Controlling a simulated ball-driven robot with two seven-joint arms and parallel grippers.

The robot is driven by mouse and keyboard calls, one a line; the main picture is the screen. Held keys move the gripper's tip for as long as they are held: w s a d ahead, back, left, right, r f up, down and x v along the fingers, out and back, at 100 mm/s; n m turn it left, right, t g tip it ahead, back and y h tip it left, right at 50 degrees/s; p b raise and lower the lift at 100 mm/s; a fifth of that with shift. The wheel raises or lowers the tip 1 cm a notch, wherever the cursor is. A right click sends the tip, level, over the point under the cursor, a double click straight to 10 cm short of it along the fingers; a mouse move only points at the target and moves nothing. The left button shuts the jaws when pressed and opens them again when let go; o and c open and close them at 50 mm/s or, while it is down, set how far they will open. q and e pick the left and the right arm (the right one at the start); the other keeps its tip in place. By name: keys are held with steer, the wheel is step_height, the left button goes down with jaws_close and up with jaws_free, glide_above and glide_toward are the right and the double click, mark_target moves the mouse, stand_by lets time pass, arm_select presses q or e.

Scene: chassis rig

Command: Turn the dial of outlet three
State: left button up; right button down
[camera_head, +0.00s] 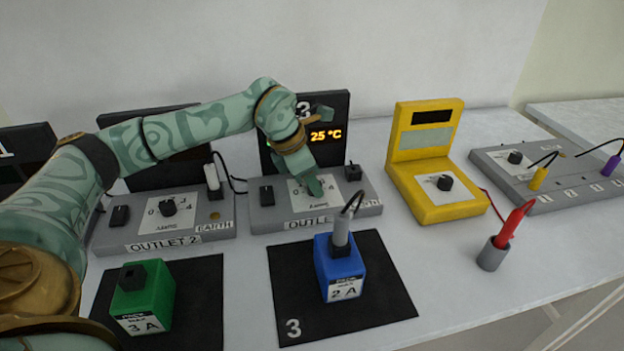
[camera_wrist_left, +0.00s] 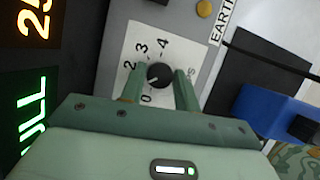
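Outlet three is a grey box (camera_head: 262,222) with a black display panel (camera_head: 337,150) behind it, marked 3 and reading 25 °C. Its dial is hidden behind my gripper in the head view. In the left wrist view the dial (camera_wrist_left: 158,74) is a round black knob on a white scale plate (camera_wrist_left: 150,42) with numbers. My left gripper (camera_head: 314,188) points down over this plate. In the left wrist view its fingers (camera_wrist_left: 162,80) are apart, one on each side of the dial; I cannot tell whether they touch it. My right gripper is not in view.
Outlet 2 (camera_head: 140,238) stands to the left. A blue box (camera_head: 340,268) with a grey plug and cable stands on the black mat (camera_head: 385,300) in front. A green box (camera_head: 150,300) is front left. A yellow meter (camera_head: 445,212) and red probe in a holder (camera_head: 491,257) are right.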

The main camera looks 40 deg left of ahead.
arm_select(q)
steer(key=c, duration=0.4)
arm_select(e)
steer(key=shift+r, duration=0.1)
arm_select(q)
steer(key=shift+r+n+p, duration=0.2)
steer(key=shift+n+p, duration=0.1)
steer(key=shift+p, duration=0.25)
steer(key=shift+d+r+n+y+p, duration=0.15)
steer(key=shift+n+y+p, duration=0.25)
steer(key=shift+n+p, duration=0.7)
steer(key=n+y+p, duration=0.1)
steer(key=n+p, duration=0.2)
steer(key=shift+t, duration=0.4)
steer(key=shift+n+y+p, duration=0.5)
steer(key=shift+n+p, duration=0.15)
steer(key=shift+n, duration=0.15)
steer(key=shift+f, duration=0.2)
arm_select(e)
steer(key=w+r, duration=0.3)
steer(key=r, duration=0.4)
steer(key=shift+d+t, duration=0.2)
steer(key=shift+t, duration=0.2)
arm_select(q)
steer(key=shift+n, duration=0.3)
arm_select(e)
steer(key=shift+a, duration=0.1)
